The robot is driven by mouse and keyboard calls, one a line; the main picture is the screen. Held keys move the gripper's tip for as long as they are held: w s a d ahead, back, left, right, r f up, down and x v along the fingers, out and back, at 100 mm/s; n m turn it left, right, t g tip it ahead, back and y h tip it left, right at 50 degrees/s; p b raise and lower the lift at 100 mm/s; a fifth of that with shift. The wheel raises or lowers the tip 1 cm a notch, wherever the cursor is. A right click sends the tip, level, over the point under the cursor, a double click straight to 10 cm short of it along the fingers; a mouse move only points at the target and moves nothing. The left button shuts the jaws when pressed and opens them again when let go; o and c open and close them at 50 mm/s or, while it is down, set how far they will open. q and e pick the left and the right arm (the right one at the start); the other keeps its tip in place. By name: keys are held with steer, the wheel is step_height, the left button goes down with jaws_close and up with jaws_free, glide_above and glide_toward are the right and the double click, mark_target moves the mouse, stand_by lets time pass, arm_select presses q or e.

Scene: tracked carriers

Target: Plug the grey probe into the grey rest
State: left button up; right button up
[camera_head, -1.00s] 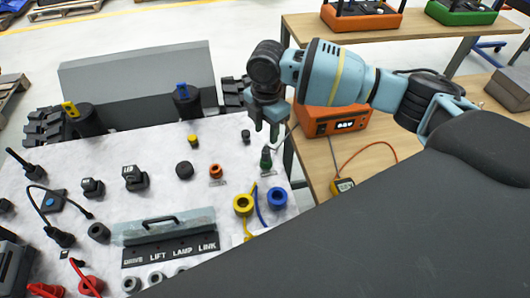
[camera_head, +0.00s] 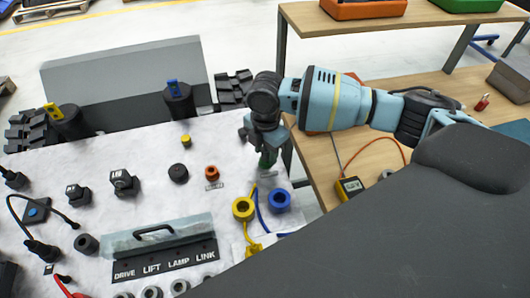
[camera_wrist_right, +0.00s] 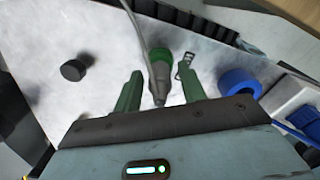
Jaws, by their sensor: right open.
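The probe (camera_wrist_right: 160,78), a slim grey body with a green collar and a grey cable, stands between the spread green fingers of my open right gripper (camera_wrist_right: 158,95) in the right wrist view. Gaps show on both sides of it. In the head view my right gripper (camera_head: 268,150) is low over the panel's right edge and hides most of the probe. A dark grey round fitting (camera_wrist_right: 73,70) stands on the panel to the left in the wrist view; I cannot tell if it is the grey rest. My left gripper is not in view.
A blue ring (camera_head: 280,200) and a yellow ring (camera_head: 243,208) stand near the probe. An orange ring (camera_head: 212,173) and a black round fitting (camera_head: 178,173) are farther left. A wooden bench (camera_head: 370,160) with a yellow meter (camera_head: 350,186) lies beyond the panel's right edge.

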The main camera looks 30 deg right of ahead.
steer(key=shift+c, duration=0.4)
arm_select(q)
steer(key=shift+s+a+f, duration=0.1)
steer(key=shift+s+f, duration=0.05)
arm_select(e)
jaws_close()
steer(key=shift+r, duration=0.15)
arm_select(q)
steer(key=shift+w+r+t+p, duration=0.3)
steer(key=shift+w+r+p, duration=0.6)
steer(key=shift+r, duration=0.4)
arm_select(e)
steer(key=shift+r, duration=1.3)
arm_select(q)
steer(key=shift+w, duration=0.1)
arm_select(e)
steer(key=shift+r, duration=0.1)
steer(key=shift+r+p, duration=0.9)
steer(key=shift+r, duration=0.85)
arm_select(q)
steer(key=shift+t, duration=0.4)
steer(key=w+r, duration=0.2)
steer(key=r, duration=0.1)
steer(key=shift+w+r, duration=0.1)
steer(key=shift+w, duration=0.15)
arm_select(e)
steer(key=shift+f, duration=0.1)
